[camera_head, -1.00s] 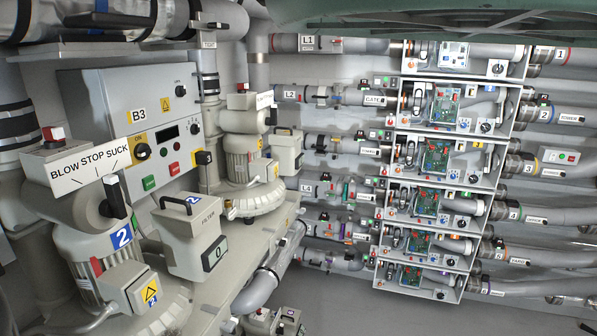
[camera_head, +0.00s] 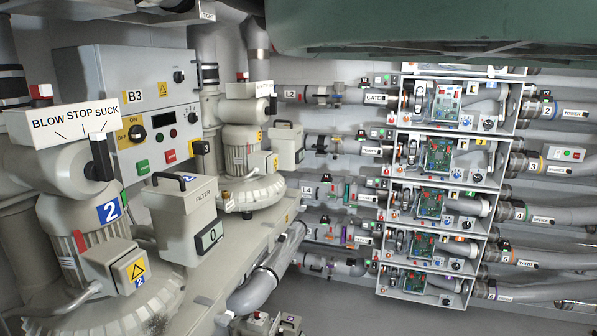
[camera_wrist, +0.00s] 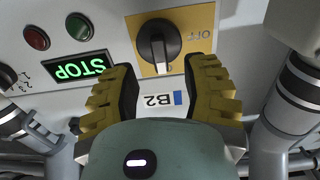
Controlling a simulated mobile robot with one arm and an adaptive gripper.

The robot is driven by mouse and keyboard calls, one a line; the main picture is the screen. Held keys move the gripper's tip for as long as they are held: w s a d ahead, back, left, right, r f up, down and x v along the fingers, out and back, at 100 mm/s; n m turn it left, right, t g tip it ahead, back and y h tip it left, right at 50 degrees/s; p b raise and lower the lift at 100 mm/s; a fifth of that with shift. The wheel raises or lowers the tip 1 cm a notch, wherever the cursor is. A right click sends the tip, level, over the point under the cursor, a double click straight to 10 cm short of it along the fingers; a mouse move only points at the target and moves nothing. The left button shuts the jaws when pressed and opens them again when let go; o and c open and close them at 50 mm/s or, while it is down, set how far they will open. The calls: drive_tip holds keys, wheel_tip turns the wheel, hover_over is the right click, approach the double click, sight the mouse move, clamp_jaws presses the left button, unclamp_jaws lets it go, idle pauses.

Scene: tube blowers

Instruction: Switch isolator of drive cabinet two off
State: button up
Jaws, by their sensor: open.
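The wrist view shows drive cabinet B2 close up and upside down, with its B2 label (camera_wrist: 165,100). Its isolator is a round black rotary switch (camera_wrist: 158,42) with a grey handle on a yellow plate. The handle points down in the picture, toward my gripper. Upside-down OFF lettering is to the right of the knob; lettering by the handle's end is partly hidden. My gripper (camera_wrist: 160,75) is open and empty, its yellow-padded fingers either side of the label and handle end. I cannot tell whether they touch anything. Neither B2's front nor my gripper shows in the head view.
A lit STOP display (camera_wrist: 77,67), a red button (camera_wrist: 36,38) and a green button (camera_wrist: 79,25) are beside the switch. Grey pipes flank the gripper. The head view shows cabinet B3 (camera_head: 99,75), blowers and a rack of circuit boards (camera_head: 402,170).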

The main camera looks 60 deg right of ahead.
drive_tip(key=shift+p+x, duration=0.5)
drive_tip(key=shift+x, duration=1.3)
drive_tip(key=shift+r, duration=0.15)
clamp_jaws()
